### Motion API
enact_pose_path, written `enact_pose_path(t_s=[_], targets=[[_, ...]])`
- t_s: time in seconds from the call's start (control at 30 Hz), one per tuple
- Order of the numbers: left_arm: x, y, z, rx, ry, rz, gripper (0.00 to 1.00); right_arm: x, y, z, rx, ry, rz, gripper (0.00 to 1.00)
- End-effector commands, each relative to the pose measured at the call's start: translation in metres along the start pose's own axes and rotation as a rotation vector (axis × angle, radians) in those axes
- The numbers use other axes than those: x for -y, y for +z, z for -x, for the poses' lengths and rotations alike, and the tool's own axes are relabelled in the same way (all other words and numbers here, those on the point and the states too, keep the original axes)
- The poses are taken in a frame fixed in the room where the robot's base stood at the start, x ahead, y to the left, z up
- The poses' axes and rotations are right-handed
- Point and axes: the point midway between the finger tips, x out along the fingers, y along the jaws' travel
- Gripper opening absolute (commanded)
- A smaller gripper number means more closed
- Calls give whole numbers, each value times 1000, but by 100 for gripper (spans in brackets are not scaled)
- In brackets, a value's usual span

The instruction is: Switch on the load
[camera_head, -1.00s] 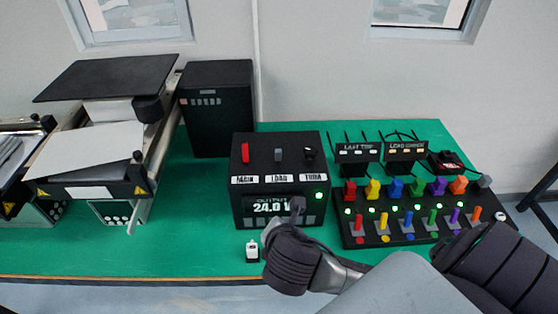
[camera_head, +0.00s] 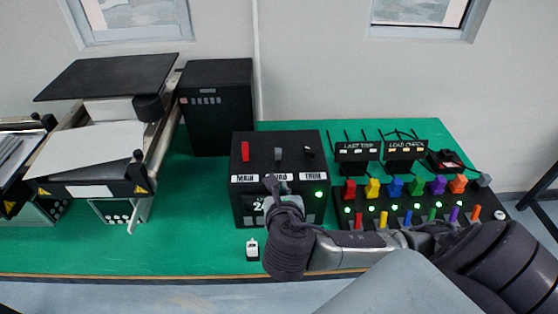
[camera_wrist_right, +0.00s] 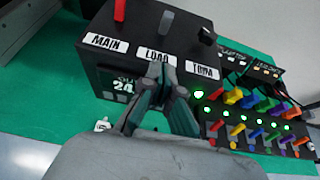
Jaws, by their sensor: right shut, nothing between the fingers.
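The black power box (camera_head: 241,206) stands on the green bench, with a red MAIN switch (camera_head: 245,151), a grey LOAD switch (camera_head: 278,154) and a dark TRIM knob (camera_head: 307,151) on top. In the right wrist view the LOAD switch (camera_wrist_right: 167,21) stands beyond the LOAD label (camera_wrist_right: 157,55). My right gripper (camera_head: 271,182) is shut and empty at the box's front, just below the LOAD label and apart from the switch. It also shows in the right wrist view (camera_wrist_right: 163,72). It hides part of the lit display. A green light (camera_head: 319,194) glows on the front. My left gripper is not in view.
At right is a panel of coloured plugs and toggles (camera_head: 350,190) with green lights. Two small labelled black boxes (camera_head: 357,151) stand behind it. A small white device (camera_head: 252,249) lies in front. Mini conveyors (camera_head: 90,150) and a tall black box (camera_head: 217,110) are at left.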

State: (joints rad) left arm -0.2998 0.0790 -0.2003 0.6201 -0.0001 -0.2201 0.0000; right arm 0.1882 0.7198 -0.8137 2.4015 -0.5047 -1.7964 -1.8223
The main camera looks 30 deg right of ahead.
Motion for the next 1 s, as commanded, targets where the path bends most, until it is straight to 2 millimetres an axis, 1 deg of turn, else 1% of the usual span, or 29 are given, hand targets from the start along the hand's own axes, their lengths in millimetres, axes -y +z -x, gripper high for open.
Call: enact_pose_path(t_s=[0.3,0.4,0.43,0.5,0.6,0.73,1.0], targets=[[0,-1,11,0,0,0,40,2,2,-67,-1,-5,0,0],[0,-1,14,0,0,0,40,2,1,-86,-1,-5,0,0],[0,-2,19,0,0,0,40,1,9,-88,1,-4,-2,0],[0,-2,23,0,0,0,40,1,17,-96,1,-2,-3,0],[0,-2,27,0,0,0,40,1,23,-104,-1,-1,-1,0],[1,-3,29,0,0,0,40,0,28,-110,-1,0,-1,0],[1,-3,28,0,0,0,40,0,28,-111,-1,1,-1,0]])
